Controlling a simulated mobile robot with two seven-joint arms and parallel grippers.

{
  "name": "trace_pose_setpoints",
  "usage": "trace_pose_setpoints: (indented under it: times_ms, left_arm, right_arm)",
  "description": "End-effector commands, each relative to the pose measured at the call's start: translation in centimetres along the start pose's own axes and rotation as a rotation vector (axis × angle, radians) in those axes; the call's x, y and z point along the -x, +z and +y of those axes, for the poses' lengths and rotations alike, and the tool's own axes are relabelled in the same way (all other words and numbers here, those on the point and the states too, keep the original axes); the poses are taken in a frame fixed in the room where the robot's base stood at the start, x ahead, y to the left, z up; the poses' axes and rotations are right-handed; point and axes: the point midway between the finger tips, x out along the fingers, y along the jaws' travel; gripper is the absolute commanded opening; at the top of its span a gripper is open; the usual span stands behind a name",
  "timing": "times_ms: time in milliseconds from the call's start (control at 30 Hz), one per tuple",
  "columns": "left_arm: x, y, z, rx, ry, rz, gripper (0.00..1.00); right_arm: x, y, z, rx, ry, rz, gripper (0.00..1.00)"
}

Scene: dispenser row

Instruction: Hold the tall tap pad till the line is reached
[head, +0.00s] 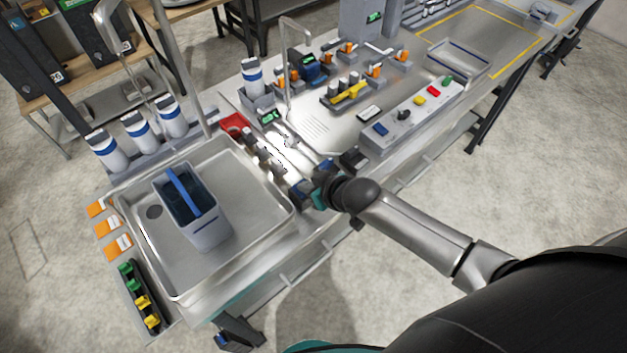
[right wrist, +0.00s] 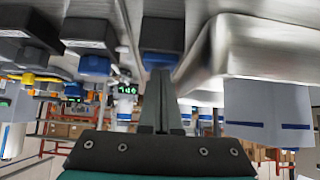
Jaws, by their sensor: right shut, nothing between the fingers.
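My right gripper (head: 304,189) is at the front edge of the bench, just right of the sink. Its fingers (right wrist: 160,95) are shut and empty in the right wrist view. Their tips are close to a dark block with a blue pad (right wrist: 160,36); I cannot tell whether they touch it. The tall tap's steel pipe (head: 186,65) rises behind the sink and leaves the top of the head view. A grey container (head: 207,235) with a dark blue inside stands in the sink (head: 258,238). I cannot make out its fill level or any line. My left gripper is not in view.
Two more dark blocks with blue pads sit along the bench edge, one in the right wrist view (right wrist: 92,40). A control strip (head: 412,115) with coloured buttons lies right of my gripper. A lower gooseneck tap (head: 287,60) and several blue-banded bottles stand behind.

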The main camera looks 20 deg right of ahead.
Motion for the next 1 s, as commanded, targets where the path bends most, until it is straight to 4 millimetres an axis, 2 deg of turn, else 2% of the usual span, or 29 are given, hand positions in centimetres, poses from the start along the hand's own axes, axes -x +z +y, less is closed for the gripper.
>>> trace_pose_setpoints:
  times_ms: [33,67,467,533,1000]
  left_arm:
    - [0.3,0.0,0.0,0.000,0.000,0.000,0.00]
    - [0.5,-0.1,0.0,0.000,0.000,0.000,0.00]
    - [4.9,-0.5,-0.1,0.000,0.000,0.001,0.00]
    - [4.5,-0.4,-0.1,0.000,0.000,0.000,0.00]
    - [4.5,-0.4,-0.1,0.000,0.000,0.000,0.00]
  right_arm:
    - [0.1,1.2,-0.3,-0.002,-0.004,-0.034,0.00]
    - [0.2,1.1,-0.3,-0.002,-0.004,-0.033,0.00]
    - [2.9,-3.4,0.2,-0.002,0.000,-0.004,0.00]
    - [3.7,-3.0,0.3,0.000,0.000,-0.004,0.00]
    - [10.1,-3.2,0.3,0.001,0.001,0.002,0.00]
